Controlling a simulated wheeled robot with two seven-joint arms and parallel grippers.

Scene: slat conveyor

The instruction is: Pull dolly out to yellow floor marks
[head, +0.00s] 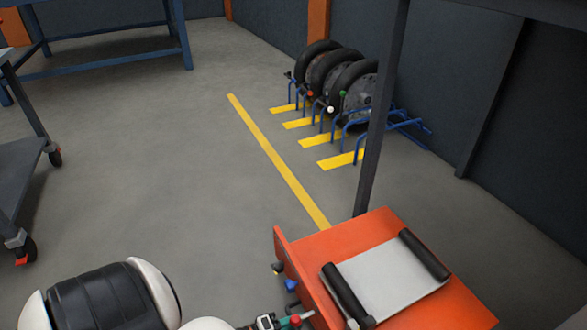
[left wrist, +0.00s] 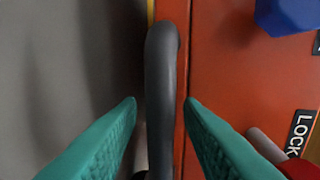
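An orange unit (head: 345,240), which I take to be the dolly, stands at the bottom right in the head view. Its orange panel (left wrist: 230,90) fills the right of the left wrist view. A dark grey bar handle (left wrist: 163,70) runs along the panel's edge. My left gripper (left wrist: 160,103) has its teal fingers apart on either side of this handle, with narrow gaps showing. In the head view, my left gripper is mostly cut off at the bottom. A long yellow floor line (head: 275,158) runs beyond the unit. My right gripper is out of view.
Several wheels (head: 330,78) stand in a blue rack (head: 405,122) with short yellow strips (head: 340,160). A dark post (head: 380,125) rises behind the orange unit. A wheeled cart (head: 25,150) stands at left. Grey floor between is clear. A blue knob (left wrist: 285,15) is on the panel.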

